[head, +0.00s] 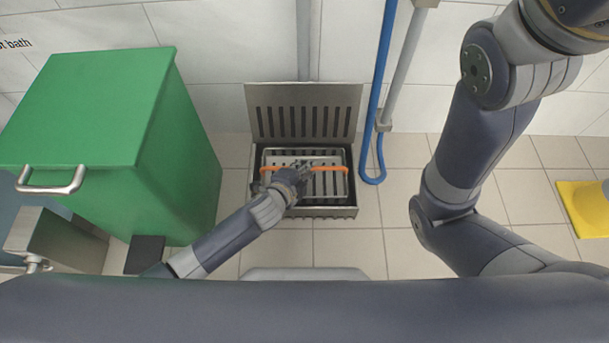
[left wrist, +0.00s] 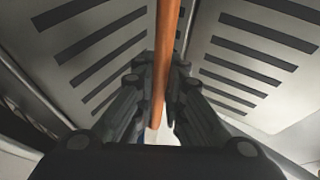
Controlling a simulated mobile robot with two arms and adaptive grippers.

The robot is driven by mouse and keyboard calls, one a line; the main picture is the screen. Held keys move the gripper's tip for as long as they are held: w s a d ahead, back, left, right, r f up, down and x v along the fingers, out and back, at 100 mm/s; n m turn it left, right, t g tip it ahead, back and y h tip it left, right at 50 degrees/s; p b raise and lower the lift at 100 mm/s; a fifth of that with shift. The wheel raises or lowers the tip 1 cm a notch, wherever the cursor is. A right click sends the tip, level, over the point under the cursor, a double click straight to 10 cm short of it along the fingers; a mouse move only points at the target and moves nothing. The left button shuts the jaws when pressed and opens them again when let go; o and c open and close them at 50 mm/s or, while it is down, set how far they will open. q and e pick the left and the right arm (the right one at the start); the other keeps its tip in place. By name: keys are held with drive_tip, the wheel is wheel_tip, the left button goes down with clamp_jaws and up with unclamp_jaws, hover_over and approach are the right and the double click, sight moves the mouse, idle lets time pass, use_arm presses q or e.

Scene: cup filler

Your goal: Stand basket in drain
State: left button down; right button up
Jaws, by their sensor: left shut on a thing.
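The metal basket (head: 345,187) has a slotted bottom and an orange handle (head: 328,168) across its top. It lies within the outline of the open floor drain (head: 320,212), roughly level and square to it; I cannot tell whether it rests on the bottom. The drain's slotted lid (head: 303,96) stands open against the wall. My left gripper (head: 304,167) is shut on the orange handle, near its middle. The handle (left wrist: 166,60) also runs between the fingers (left wrist: 160,100) in the left wrist view, with slotted metal on both sides. My right gripper is out of view.
A green bin (head: 110,115) with a metal handle stands left of the drain. A blue hose (head: 381,90) and a grey pipe (head: 405,70) run down the wall to its right. A yellow object (head: 585,207) lies far right. Tiled floor right of the drain is clear.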

use_arm(q)
wheel_tip(320, 180, down, 3)
drive_tip(key=shift+r+b, duration=0.2)
drive_tip(key=shift+b, duration=0.7)
drive_tip(key=shift+f, duration=0.35)
drive_tip(key=shift+r, duration=0.1)
drive_tip(key=c, duration=2)
unclamp_jaws()
drive_tip(key=shift+f, duration=0.2)
drive_tip(key=shift+c, duration=0.2)
drive_tip(key=o, duration=0.4)
drive_tip(key=shift+c, duration=0.2)
drive_tip(key=shift+r, duration=0.1)
